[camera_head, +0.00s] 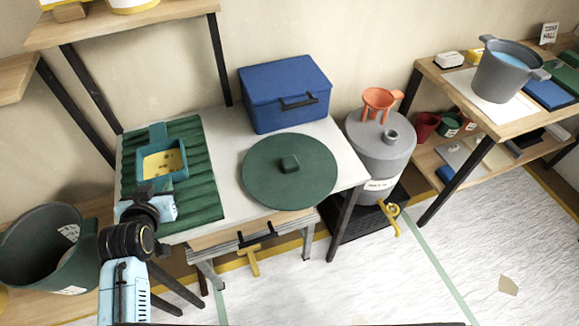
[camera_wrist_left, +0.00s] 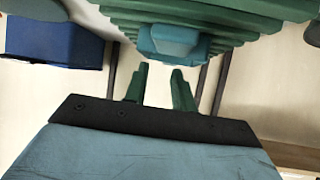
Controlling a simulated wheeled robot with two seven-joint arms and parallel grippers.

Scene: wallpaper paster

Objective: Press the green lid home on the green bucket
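The green lid (camera_head: 310,183), a round disc with a square knob, lies flat on the white table near its front edge. The green bucket (camera_head: 78,262) stands low at the left of the table, its top open and dark inside, with white labels. My left gripper (camera_head: 150,188) is over the green ridged mat, at the near end of a teal tray and well apart from lid and bucket. In the left wrist view its two fingers (camera_wrist_left: 159,82) are apart with nothing between them; a teal block shape (camera_wrist_left: 175,45) lies beyond the tips. My right gripper is not in view.
The teal tray (camera_head: 183,176) with yellow filling rests on the ridged mat (camera_head: 208,200). A blue box (camera_head: 270,110) stands behind the lid. A grey drum (camera_head: 365,150) with an orange funnel (camera_head: 378,100) stands right of the table. A shelf at right holds a grey bucket (camera_head: 500,80).

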